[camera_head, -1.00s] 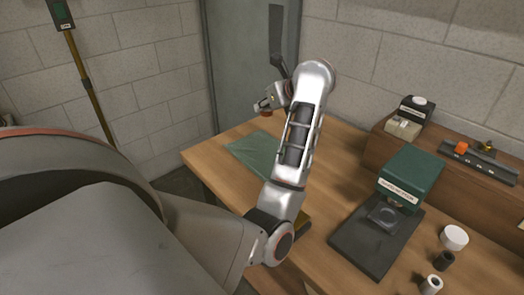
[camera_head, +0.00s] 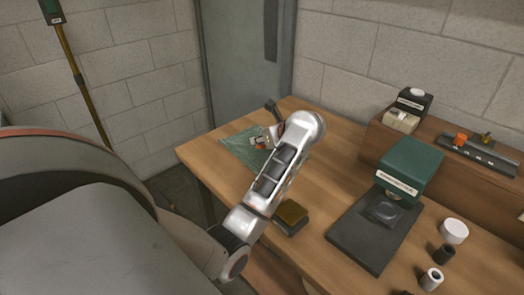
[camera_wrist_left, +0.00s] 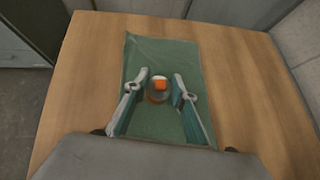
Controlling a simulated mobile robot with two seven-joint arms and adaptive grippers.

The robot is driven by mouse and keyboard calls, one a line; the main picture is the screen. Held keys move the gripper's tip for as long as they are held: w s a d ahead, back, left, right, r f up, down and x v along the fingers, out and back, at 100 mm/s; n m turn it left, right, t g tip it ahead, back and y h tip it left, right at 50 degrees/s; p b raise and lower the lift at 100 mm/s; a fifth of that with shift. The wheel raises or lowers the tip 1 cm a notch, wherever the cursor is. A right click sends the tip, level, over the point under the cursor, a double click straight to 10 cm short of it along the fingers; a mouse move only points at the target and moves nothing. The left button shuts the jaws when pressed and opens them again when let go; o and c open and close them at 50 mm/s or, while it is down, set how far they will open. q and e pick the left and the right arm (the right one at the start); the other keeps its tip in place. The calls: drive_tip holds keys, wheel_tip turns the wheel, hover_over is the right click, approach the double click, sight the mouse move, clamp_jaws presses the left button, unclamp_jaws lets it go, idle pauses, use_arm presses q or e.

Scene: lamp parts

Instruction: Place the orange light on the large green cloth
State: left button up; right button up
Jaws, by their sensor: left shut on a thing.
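The green cloth (camera_head: 236,150) lies flat near the left back corner of the wooden table; it also fills the middle of the left wrist view (camera_wrist_left: 160,60). My left gripper (camera_head: 262,143) is over the cloth and shut on the orange light (camera_wrist_left: 160,86). In the left wrist view, the light's orange top and round, clear rim sit between the two fingertips (camera_wrist_left: 159,90), with cloth all around them. In the head view my arm hides part of the cloth, and I cannot tell whether the light touches it. My right gripper is not in view.
A dark pad with a yellowish top (camera_head: 291,213) sits near the table's front edge. A green-topped machine (camera_head: 410,165) on a black base stands to the right. A wooden shelf (camera_head: 440,153) holds a rail with another orange piece (camera_head: 461,138). A white cap (camera_head: 454,231) and small cylinders stand at right.

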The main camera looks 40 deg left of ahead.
sight(261, 157)
use_arm(q)
wheel_tip(261, 157, down, 4)
drive_tip(key=shift+a+f+b, duration=0.1)
drive_tip(key=shift+f+b, duration=0.1)
drive_tip(key=shift+b, duration=0.1)
drive_tip(key=shift+f, duration=0.2)
